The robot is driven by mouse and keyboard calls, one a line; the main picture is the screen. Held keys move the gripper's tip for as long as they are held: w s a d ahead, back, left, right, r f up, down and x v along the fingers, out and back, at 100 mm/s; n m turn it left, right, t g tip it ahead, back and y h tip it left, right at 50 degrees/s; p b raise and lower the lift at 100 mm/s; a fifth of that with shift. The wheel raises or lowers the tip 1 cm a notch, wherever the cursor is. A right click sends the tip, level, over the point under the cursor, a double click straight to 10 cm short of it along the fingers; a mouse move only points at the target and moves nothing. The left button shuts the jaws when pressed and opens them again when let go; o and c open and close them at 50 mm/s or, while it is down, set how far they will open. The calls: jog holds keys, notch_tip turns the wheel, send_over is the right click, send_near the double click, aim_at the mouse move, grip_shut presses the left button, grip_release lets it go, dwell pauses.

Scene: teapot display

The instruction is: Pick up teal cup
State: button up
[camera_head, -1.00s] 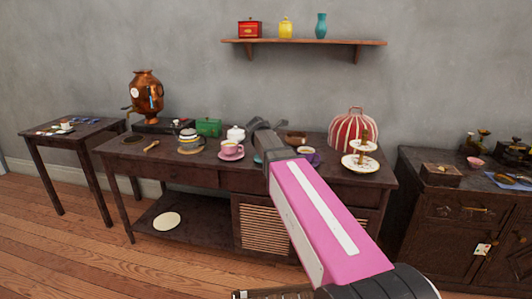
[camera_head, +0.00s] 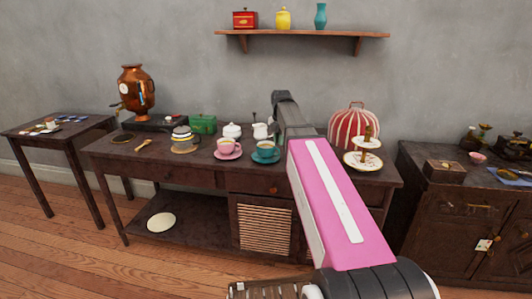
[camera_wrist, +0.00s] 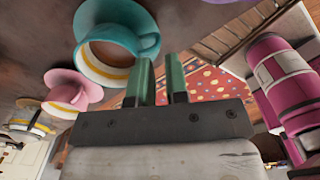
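The teal cup (camera_head: 265,147) stands upright on its teal saucer (camera_head: 266,158) on the long dark table (camera_head: 180,165), to the right of the pink cup (camera_head: 228,147). Its drink looks brown. In the wrist view the teal cup (camera_wrist: 128,42) is large at upper left, with the pink cup (camera_wrist: 67,94) below it. My gripper (camera_wrist: 161,65) shows two green fingers apart with nothing between them. The teal cup is left of the fingers, and no contact shows. In the head view my gripper (camera_head: 283,97) is up and right of the cup, its fingers not clearly visible.
A white pitcher (camera_head: 261,131) and a white sugar bowl (camera_head: 232,131) stand behind the cups. A tiered stand (camera_head: 363,160) and a red-striped cover (camera_head: 354,127) stand to the right. My arm hides part of the table. A shelf (camera_head: 300,34) hangs above.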

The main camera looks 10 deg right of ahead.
aim_at(269, 152)
jog(key=shift+f, duration=3.5)
grip_shut()
jog(key=shift+r, duration=0.25)
